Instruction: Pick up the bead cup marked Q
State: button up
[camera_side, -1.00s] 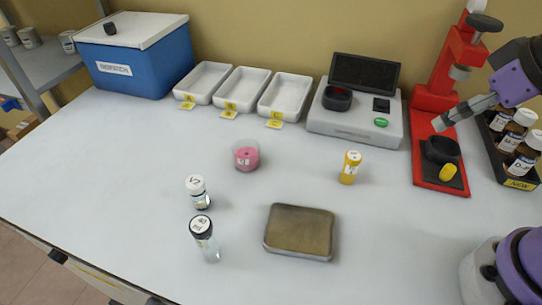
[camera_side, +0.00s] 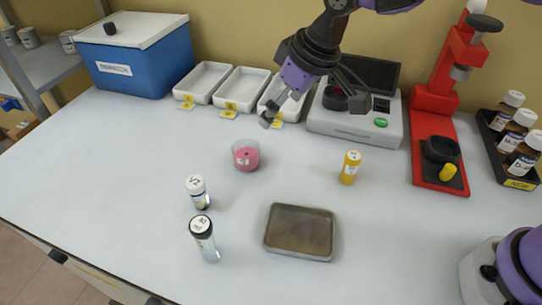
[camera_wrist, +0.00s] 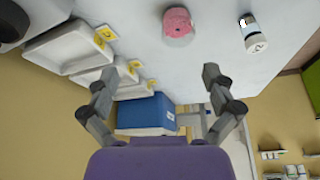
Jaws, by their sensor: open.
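My gripper (camera_side: 272,116) is open and empty, above the table in front of the rightmost white tray, to the right of and behind the cup. In the wrist view my gripper (camera_wrist: 160,75) has its fingers spread wide with nothing between them.
A white-capped vial (camera_side: 198,192), a black-ringed vial (camera_side: 205,240), a yellow bottle (camera_side: 350,168) and a shallow metal tray (camera_side: 300,232) stand around the cup. White trays (camera_side: 240,90), a blue box (camera_side: 140,62), a scale (camera_side: 350,125) and a red press (camera_side: 425,150) line the back.

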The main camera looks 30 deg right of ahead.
notch_tip(320, 180, down, 3)
jog(key=a, duration=0.3)
send_over(246, 154)
jog(key=s+d, duration=0.1)
jog(key=s, duration=0.1)
jog(key=shift+n, duration=0.4)
jog(key=f, duration=0.4)
jog(key=shift+d, duration=0.2)
jog(key=shift+a+x, duration=0.1)
jog(key=shift+x, duration=1.3)
jog(key=shift+a+x, duration=0.15)
jog(key=shift+x, duration=1.25)
jog(key=c, duration=1.3)
